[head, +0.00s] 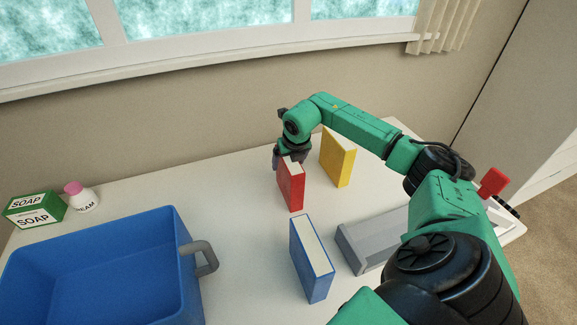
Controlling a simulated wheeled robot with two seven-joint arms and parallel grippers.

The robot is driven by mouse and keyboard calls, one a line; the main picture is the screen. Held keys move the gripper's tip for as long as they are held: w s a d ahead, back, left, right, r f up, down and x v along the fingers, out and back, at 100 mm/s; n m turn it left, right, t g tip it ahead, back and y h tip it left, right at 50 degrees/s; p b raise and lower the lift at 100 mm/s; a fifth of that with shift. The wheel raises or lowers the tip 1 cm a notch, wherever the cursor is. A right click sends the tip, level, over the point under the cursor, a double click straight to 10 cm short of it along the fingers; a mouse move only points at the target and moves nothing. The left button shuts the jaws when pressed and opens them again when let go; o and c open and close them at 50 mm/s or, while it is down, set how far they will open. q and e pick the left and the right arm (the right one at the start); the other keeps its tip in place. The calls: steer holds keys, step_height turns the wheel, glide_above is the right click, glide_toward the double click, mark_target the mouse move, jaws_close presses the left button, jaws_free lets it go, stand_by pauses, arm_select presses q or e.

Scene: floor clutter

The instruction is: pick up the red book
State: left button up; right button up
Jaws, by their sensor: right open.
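The red book (290,190) stands upright on the white table, near the middle of the head view. My right gripper (289,161) is at the top of the red book, at its far end, pointing down. Its jaws are open, and part of the book's top is hidden behind them. I cannot tell whether the fingers touch the book. My left gripper does not show.
A yellow book (338,160) stands behind to the right, and a blue book (311,262) stands in front. A blue crate (187,290) with a grey handle is at left. A soap box (35,211) and cream bottle (81,197) stand behind it. A grey tray (368,240) lies right.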

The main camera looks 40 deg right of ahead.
steer(key=shift+x, duration=1.3)
steer(key=shift+f+b, duration=0.2)
steer(key=shift+b, duration=0.1)
jaws_close()
